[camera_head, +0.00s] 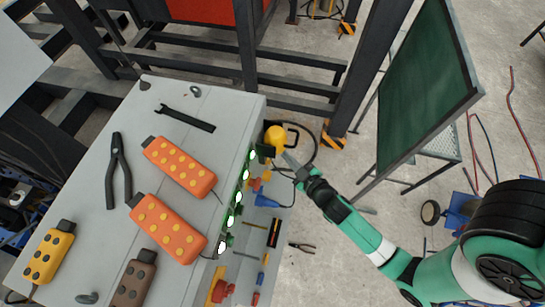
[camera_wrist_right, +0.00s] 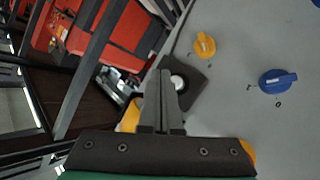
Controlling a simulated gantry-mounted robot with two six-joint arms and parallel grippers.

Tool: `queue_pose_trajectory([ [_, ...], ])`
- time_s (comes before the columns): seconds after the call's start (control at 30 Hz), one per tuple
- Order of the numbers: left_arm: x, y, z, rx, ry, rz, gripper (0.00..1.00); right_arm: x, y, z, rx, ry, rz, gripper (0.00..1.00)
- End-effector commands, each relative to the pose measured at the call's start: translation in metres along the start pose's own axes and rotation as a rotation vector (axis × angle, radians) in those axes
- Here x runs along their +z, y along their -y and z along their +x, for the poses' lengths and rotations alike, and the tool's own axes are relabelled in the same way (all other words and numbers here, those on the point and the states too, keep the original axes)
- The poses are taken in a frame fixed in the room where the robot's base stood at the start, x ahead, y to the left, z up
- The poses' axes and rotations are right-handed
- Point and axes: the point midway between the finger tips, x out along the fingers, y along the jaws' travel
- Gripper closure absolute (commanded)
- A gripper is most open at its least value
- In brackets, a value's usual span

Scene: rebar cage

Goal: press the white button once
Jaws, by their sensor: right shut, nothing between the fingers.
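The white button (camera_wrist_right: 178,82) sits on a dark square plate (camera_wrist_right: 195,92) on the grey panel in the right wrist view. It is partly covered by the fingers of my right gripper (camera_wrist_right: 164,72). The fingers are together and empty, with their tips beside the button's left edge; I cannot tell whether they touch it. In the head view my right gripper (camera_head: 288,157) reaches the side of the grey cabinet (camera_head: 215,85), close to a yellow dome (camera_head: 275,135). I cannot make out the white button there. My left gripper is not in view.
A yellow knob (camera_wrist_right: 205,45) and a blue knob (camera_wrist_right: 278,81) are on the panel near the button. Orange pendants (camera_head: 180,167), pliers (camera_head: 119,170) and a wrench (camera_head: 185,118) lie on the cabinet top. A green board (camera_head: 430,85) stands to the right.

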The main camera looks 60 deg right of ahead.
Motion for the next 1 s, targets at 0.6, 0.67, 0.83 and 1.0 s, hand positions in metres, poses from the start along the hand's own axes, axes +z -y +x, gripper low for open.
queue_pose_trajectory([
  [0.6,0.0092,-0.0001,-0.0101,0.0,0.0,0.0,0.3,-0.0078,0.0068,0.0088,0.002,0.0,0.002,1.0],
  [0.67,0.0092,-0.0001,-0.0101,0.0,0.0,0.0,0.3,-0.0077,0.0068,0.0088,0.002,0.0,0.002,1.0],
  [0.83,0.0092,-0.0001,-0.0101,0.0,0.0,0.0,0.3,-0.0076,0.0069,0.0088,0.002,0.0,0.002,1.0],
  [1.0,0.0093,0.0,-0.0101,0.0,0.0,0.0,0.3,-0.0076,0.0069,0.0088,0.002,0.0,0.002,1.0],
])
